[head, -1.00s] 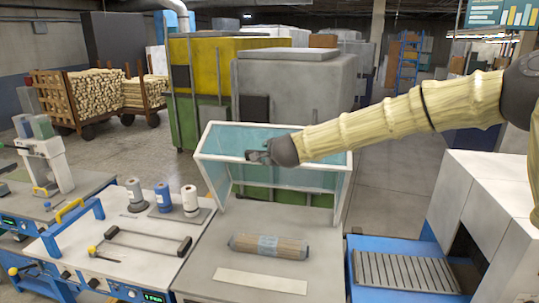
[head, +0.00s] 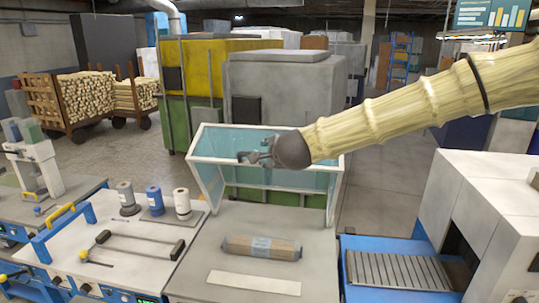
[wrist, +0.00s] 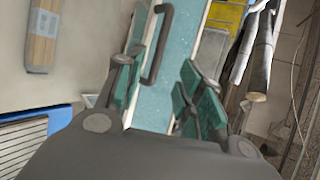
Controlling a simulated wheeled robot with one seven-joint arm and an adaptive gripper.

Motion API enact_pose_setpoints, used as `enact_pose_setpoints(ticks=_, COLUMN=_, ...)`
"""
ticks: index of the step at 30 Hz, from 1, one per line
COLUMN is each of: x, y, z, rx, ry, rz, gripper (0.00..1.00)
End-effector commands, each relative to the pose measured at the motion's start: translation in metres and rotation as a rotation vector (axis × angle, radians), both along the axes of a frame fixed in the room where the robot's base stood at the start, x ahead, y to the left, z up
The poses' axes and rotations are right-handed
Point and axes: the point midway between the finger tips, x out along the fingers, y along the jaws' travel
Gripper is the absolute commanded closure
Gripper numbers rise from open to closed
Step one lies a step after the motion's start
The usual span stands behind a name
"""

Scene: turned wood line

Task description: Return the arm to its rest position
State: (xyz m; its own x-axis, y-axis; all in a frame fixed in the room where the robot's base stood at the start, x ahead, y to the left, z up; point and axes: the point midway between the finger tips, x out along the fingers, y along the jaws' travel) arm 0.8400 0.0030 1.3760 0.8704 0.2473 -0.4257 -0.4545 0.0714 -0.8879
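My arm, in a pale ribbed cover, reaches in from the right in the head view. My gripper (head: 254,158) is held in the air in front of the clear-panelled guard. In the wrist view its two green-padded fingers (wrist: 165,95) stand wide apart with nothing between them. It is open and empty.
A banded bundle of wood (head: 262,248) lies on the grey table (head: 205,262), behind a pale strip (head: 254,283). The guard (head: 198,171) stands at the table's back. A white machine (head: 475,182) with a slatted infeed (head: 395,271) is right. Several spools, including a blue one (head: 155,201), stand left.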

Motion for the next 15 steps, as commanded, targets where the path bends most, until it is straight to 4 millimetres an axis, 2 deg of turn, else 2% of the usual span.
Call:
enact_pose_setpoints(ticks=8, x=0.0, y=0.0, z=-0.004, rx=-0.005, ry=0.003, rz=0.003, gripper=0.63)
enact_pose_setpoints(ticks=11, x=-0.002, y=-0.001, z=-0.026, rx=-0.033, ry=0.014, rz=0.013, gripper=0.63)
enact_pose_setpoints(ticks=14, x=-0.009, y=-0.004, z=-0.07, rx=-0.093, ry=0.04, rz=0.038, gripper=0.63)
enact_pose_setpoints(ticks=15, x=-0.013, y=-0.005, z=-0.091, rx=-0.123, ry=0.052, rz=0.053, gripper=0.63)
